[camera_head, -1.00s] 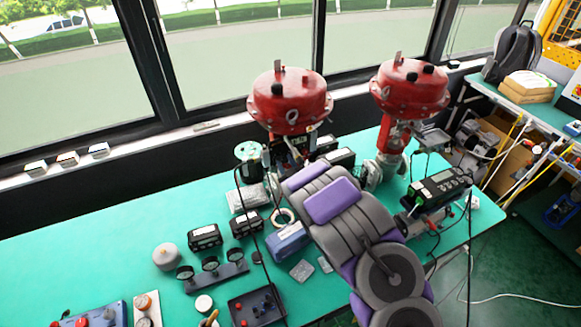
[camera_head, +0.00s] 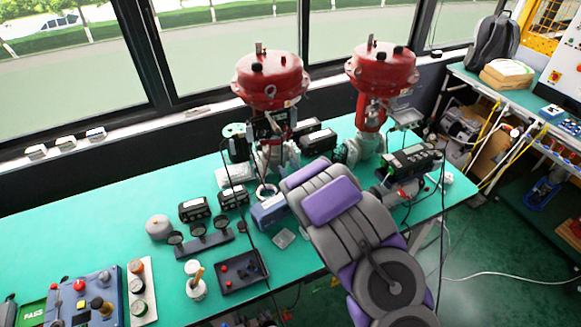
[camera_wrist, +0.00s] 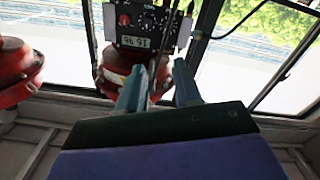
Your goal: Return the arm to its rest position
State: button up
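My arm (camera_head: 352,225), grey with purple pads, reaches up from the lower right over the green table. Its far end is in front of and below the left red valve actuator (camera_head: 270,82). My gripper is hidden behind the arm in the head view. In the wrist view my gripper (camera_wrist: 158,88) has two blue-grey fingers standing apart. Beyond them are a black positioner box with a display (camera_wrist: 142,30) and part of a red actuator (camera_wrist: 120,72). Thin dark cables or rods run behind the gap. I see nothing clearly held.
The right red valve (camera_head: 382,66) stands behind my arm. A blue box (camera_head: 270,210), black meters (camera_head: 195,209), a gauge stand (camera_head: 205,243) and a black control box (camera_head: 241,271) crowd the green table (camera_head: 110,230). A shelf bench (camera_head: 470,75) is at right. Windows line the back.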

jog(key=s+d+r+m+g+h+b, duration=0.1)
jog(key=s+d+r+m+g+h, duration=0.3)
jog(key=s+d, duration=0.35)
jog(key=s+d+r+m+g+h+b, duration=0.25)
jog(key=s+d+g+h, duration=0.2)
jog(key=s+d, duration=0.35)
jog(key=s+a+r+g, duration=0.1)
jog(key=s+g, duration=0.2)
jog(key=s, duration=0.9)
jog(key=s+a+r+m+g+y, duration=0.1)
jog(key=s+a+r+g, duration=0.1)
jog(key=s, duration=1)
jog(key=s+a+r+m+g+b, duration=0.1)
jog(key=s+g, duration=0.4)
jog(key=s, duration=0.7)
jog(key=shift+s+a+r, duration=0.3)
jog(key=shift+a+r, duration=0.05)
jog(key=shift+a, duration=0.3)
